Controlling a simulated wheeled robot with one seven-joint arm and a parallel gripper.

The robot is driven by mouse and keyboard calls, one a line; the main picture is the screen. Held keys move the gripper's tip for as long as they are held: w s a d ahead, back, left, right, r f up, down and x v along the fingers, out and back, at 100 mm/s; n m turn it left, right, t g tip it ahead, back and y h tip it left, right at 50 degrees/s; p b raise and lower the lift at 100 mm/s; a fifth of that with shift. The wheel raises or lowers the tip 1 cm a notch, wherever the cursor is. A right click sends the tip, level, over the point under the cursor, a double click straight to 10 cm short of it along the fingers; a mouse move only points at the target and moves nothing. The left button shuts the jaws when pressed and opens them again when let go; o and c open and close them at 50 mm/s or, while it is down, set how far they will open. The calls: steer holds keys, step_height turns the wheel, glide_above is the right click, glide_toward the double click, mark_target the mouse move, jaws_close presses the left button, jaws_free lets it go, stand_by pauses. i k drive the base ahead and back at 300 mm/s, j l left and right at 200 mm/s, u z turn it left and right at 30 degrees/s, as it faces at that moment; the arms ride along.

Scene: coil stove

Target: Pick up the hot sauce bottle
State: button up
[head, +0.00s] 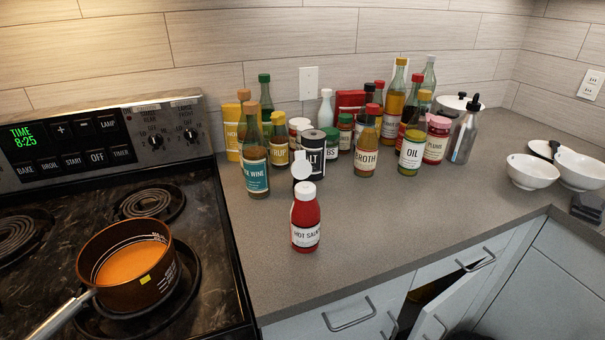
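The hot sauce bottle (305,218) is red with a white cap and a white "HOT SAUCE" label. It stands upright on the grey counter (370,235), near the front edge and to the right of the stove. A round white piece shows directly above its cap; I cannot tell whether it belongs to the bottle or to the dark salt container (316,150) behind. My gripper is not in view, and nothing is seen touching the bottle.
Several bottles and jars crowd behind, including the wine bottle (254,165), broth (366,150) and oil (411,150). A pot (130,265) of orange liquid sits on the stove. White bowls (532,172) stand at right. The counter right of the hot sauce is clear. A cabinet door (465,290) below is ajar.

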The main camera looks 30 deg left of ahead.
mark_target(305, 209)
steer(key=u, duration=1.6)
steer(key=i+l+z, duration=0.1)
steer(key=z, duration=0.95)
steer(key=i+l, duration=0.1)
steer(key=i, duration=0.4)
